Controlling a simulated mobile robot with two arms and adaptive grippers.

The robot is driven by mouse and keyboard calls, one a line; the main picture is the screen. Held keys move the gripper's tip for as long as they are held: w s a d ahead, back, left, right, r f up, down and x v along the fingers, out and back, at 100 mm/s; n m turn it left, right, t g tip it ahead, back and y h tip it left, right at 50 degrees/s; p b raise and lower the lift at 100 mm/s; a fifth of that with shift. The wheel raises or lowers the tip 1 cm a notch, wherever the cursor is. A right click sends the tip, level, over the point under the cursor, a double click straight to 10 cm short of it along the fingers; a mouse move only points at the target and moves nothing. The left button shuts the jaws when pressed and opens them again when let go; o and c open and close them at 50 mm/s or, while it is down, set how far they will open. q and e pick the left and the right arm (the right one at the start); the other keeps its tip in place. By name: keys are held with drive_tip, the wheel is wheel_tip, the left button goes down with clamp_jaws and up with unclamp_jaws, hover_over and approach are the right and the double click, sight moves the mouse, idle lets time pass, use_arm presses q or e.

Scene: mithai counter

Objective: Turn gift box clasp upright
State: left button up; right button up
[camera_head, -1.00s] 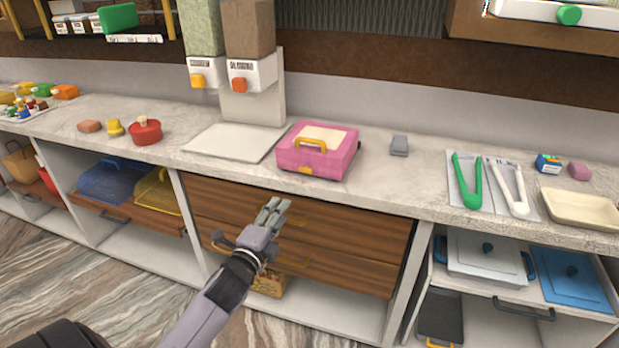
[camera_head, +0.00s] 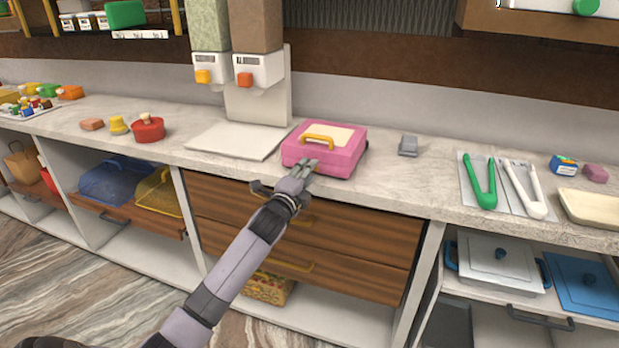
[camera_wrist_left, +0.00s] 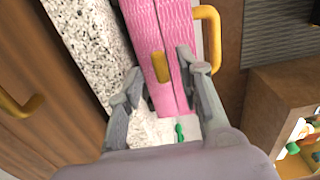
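The pink gift box (camera_head: 345,158) stands closed on the counter, with a yellow handle (camera_head: 318,140) on its lid. In the head view my left gripper (camera_head: 308,164) is at the box's front face and hides the clasp. In the left wrist view the yellow clasp (camera_wrist_left: 161,67) lies across the seam between lid and base. The left gripper (camera_wrist_left: 159,61) is open there, with one finger on each side of the clasp and nothing held. I cannot tell whether a finger touches the box. My right gripper is not in view.
A grey block (camera_head: 408,146) stands right of the box, then green tongs (camera_head: 480,182) and white tongs (camera_head: 524,188). A white board (camera_head: 237,140) lies to the left under the dispensers. Wooden drawers (camera_head: 300,225) with protruding handles are below the counter's front edge.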

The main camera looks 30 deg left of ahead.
use_arm(q)
drive_tip(key=shift+x, duration=0.9)
drive_tip(key=shift+c, duration=0.5)
clamp_jaws()
